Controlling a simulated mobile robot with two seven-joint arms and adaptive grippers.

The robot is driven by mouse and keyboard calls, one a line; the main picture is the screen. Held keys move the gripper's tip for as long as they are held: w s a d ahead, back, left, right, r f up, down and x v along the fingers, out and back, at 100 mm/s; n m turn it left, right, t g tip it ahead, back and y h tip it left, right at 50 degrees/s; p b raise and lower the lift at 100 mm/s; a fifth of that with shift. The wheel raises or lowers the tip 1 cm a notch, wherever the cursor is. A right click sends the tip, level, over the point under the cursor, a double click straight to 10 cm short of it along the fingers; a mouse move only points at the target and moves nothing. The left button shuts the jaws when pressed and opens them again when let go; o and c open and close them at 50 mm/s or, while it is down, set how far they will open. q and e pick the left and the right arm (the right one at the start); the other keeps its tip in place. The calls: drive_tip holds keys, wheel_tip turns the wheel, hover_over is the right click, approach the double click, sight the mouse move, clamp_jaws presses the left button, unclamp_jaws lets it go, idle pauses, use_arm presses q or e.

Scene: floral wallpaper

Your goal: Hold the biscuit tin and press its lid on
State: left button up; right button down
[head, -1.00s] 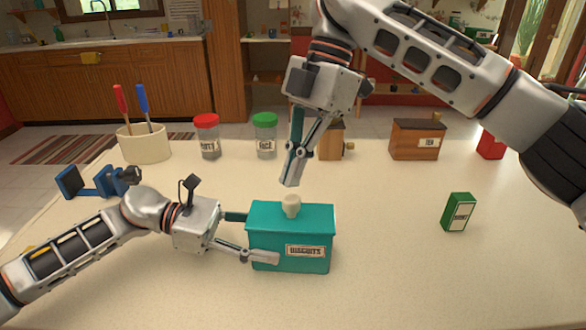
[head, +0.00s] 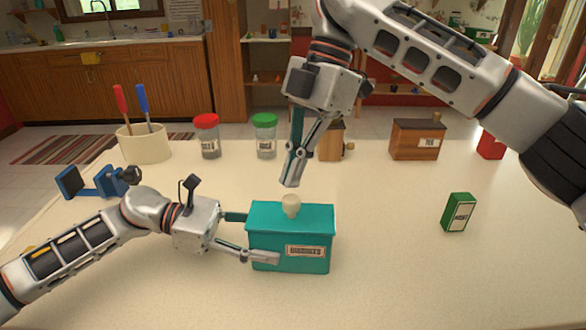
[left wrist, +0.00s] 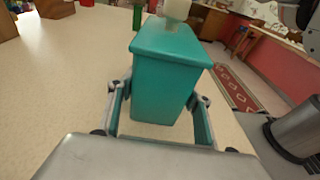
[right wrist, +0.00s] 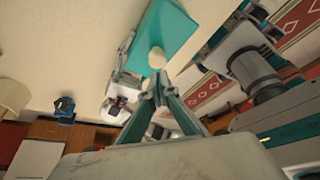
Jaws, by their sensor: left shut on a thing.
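The teal biscuit tin (head: 270,255) stands upright on the table in the head view, with a label on its front. Its teal lid (head: 315,217), with a cream knob (head: 291,204), sits on top; I cannot tell whether it is fully down. My left gripper (head: 258,238) is shut on the tin from the left, one finger in front and one behind; the left wrist view shows the tin (left wrist: 160,95) between the fingers. My right gripper (head: 290,184) points down just above the knob, fingertips together and empty. The right wrist view shows the knob (right wrist: 157,57) just beyond those tips.
A green box (head: 458,212) stands to the right. Behind are a red-lidded jar (head: 207,140), a green-lidded jar (head: 265,140), a wooden tea box (head: 417,142) and a cream pot with utensils (head: 145,147). A blue object (head: 100,182) lies left. The front right table is clear.

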drive_tip(key=shift+f, duration=0.55)
drive_tip(key=shift+f, duration=0.35)
drive_tip(key=shift+f, duration=0.35)
drive_tip(key=shift+r, duration=3)
use_arm(q)
drive_tip(key=o, duration=1.1)
drive_tip(key=shift+o, duration=0.2)
